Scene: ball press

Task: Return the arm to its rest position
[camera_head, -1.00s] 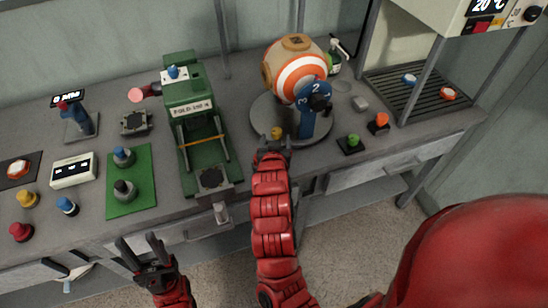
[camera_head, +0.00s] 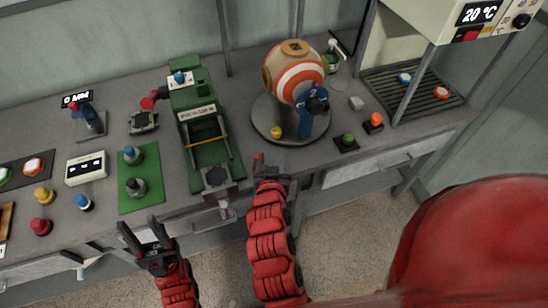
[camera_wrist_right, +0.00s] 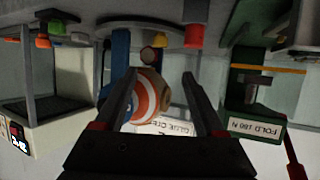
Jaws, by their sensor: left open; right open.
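My right gripper (camera_head: 270,166) is at the table's front edge, in front of the ball press and short of its round base. In the right wrist view, which is upside down, its two fingers (camera_wrist_right: 160,92) stand apart with nothing gripped between them. The orange-and-white striped ball (camera_head: 298,75) rests on the press behind a blue numbered bracket (camera_head: 313,117); the ball also shows beyond the fingers in the right wrist view (camera_wrist_right: 150,94). My left gripper (camera_head: 143,236) is open and empty in front of the table's front edge at the lower left.
A green fold tester (camera_head: 203,125) stands left of the press. A green mat (camera_head: 138,202) with two knobs lies further left. Green (camera_head: 347,139) and orange (camera_head: 374,120) buttons are right of the press. Open floor (camera_head: 345,235) lies in front of the table.

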